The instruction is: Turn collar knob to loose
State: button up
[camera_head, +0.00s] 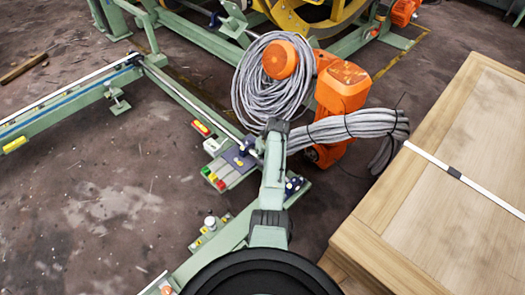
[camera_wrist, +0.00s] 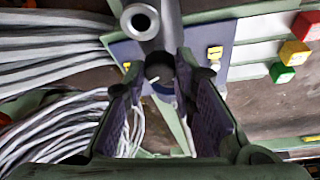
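In the wrist view, my gripper (camera_wrist: 160,84) points at a dark blue panel (camera_wrist: 220,36). Its two fingers are apart. A small dark round knob (camera_wrist: 158,70) with a pale mark lies between the fingertips; I cannot tell whether they touch it. A grey metal tube (camera_wrist: 141,22) with an open end stands out just above the knob and partly covers the panel. I cannot read the yellow labels on the panel. In the head view, the blue panel (camera_head: 236,158) sits on the green frame, and my arm hides the fingers and knob.
Red, yellow and green buttons (camera_head: 213,179) sit beside the panel. Bundled grey cable (camera_head: 355,126) and an orange motor housing (camera_head: 342,85) stand close to my arm. A wooden crate (camera_head: 445,175) fills the right side. Open floor lies left.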

jog(key=o, duration=0.5)
jog(key=v, duration=1.2)
jog(key=shift+w+a+r, duration=0.1)
